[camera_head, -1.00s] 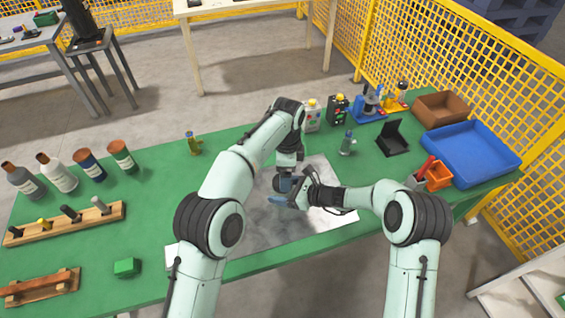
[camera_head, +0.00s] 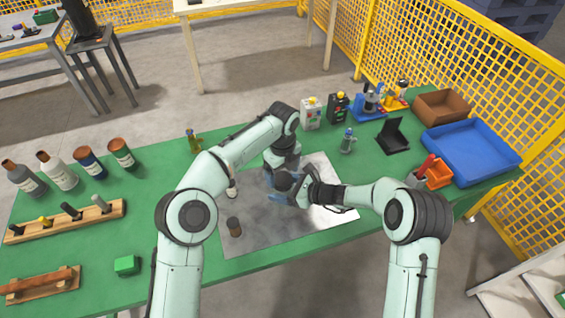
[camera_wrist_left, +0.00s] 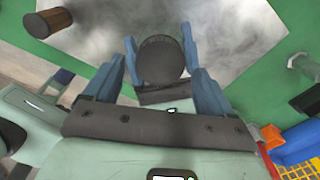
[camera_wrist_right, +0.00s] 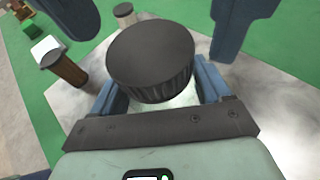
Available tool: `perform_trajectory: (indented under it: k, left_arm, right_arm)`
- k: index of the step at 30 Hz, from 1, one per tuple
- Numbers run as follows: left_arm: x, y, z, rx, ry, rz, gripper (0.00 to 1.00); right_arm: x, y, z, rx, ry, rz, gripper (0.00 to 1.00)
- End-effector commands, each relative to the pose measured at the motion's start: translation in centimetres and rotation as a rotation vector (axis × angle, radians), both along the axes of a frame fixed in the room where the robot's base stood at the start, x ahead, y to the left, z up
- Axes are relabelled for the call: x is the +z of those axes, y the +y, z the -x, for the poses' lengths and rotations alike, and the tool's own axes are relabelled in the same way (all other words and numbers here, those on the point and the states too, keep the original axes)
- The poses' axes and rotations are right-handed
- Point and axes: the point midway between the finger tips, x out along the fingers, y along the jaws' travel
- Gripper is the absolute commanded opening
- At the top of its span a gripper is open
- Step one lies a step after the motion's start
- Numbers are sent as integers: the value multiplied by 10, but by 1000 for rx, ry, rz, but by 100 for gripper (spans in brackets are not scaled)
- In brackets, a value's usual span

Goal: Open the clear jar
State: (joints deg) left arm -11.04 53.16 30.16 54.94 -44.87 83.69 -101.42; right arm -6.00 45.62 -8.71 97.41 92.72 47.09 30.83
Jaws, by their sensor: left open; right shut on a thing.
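The clear jar (camera_wrist_right: 178,101) has a wide, black ribbed lid (camera_wrist_right: 152,58), which is on it in the right wrist view. My right gripper (camera_wrist_right: 160,95) is shut on the jar's body below the lid and holds it upright. The lid also shows from above in the left wrist view (camera_wrist_left: 161,58). My left gripper (camera_wrist_left: 158,78) is open over the jar, with a finger on either side of the lid and a visible gap to it. In the head view my left gripper (camera_head: 282,174) and right gripper (camera_head: 290,197) meet over the mat and mostly hide the jar.
An amber jar (camera_head: 234,228) and a small dark-capped container (camera_head: 232,189) stand on the grey mat (camera_head: 265,232) to the left. Bottles (camera_head: 90,165) and a wooden peg rack (camera_head: 68,220) are further left. A blue tray (camera_head: 470,152) and orange bin (camera_head: 439,174) are at right.

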Motion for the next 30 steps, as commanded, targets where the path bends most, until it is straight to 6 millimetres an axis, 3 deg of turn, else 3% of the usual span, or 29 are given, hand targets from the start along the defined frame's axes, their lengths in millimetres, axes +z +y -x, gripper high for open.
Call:
perform_trajectory:
  k: [6,15,16,21,26,30]
  left_arm:
    - [-21,0,0,1,2,1,84]
    - [-24,0,0,2,1,1,84]
    - [-24,0,0,2,1,1,81]
    - [-24,0,0,2,1,1,27]
    - [-24,0,0,41,1,-1,27]
    - [-23,0,0,267,-2,-2,27]
  right_arm:
    - [0,0,0,0,0,0,0]
    - [0,0,0,0,0,0,0]
    - [0,0,0,0,0,0,0]
    - [0,0,0,0,0,0,0]
    - [0,0,0,-1,0,0,0]
    - [0,0,0,-1,0,0,0]
